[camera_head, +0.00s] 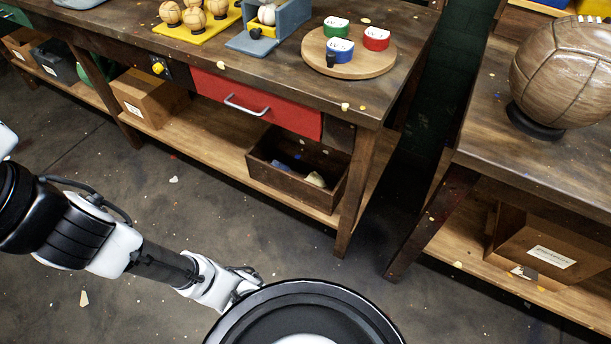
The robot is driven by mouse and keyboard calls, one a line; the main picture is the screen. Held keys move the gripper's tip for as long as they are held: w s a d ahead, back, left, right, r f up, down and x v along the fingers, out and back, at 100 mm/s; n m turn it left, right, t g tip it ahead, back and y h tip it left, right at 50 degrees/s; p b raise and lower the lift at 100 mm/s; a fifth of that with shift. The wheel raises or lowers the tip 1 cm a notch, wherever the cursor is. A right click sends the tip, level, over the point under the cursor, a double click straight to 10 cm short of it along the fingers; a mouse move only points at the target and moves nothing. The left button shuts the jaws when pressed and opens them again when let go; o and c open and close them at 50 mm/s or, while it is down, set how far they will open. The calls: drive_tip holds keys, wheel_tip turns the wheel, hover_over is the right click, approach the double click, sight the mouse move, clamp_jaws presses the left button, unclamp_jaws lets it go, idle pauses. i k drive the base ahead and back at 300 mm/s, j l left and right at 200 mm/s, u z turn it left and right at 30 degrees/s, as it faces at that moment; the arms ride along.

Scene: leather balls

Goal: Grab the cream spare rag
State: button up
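A small cream piece (315,179), which looks like the cream rag, lies in the right part of an open dark wooden crate (275,188). The crate stands on the lower shelf of the workbench, below the red drawer. Bluish pieces (280,166) lie in the same crate, left of the cream piece. My arm comes in from the left, low over the floor, and its wrist ends well in front of the crate. My gripper's fingers are not visible; the dark round part of my own body covers the area past the wrist.
The bench top (370,95) lies above the crate, with a bench leg (356,190) at its right. A cardboard box (150,97) stands left on the shelf. A second bench (540,150) with a large leather ball (562,72) is at right. The floor between is mostly clear.

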sight(314, 178)
drive_tip(key=i+l+u, duration=0.3)
drive_tip(key=i, duration=0.15)
drive_tip(key=i+l+u, duration=0.4)
drive_tip(key=i+u, duration=0.15)
drive_tip(key=l+z, duration=0.1)
drive_tip(key=i+l, duration=0.05)
drive_tip(key=l, duration=0.05)
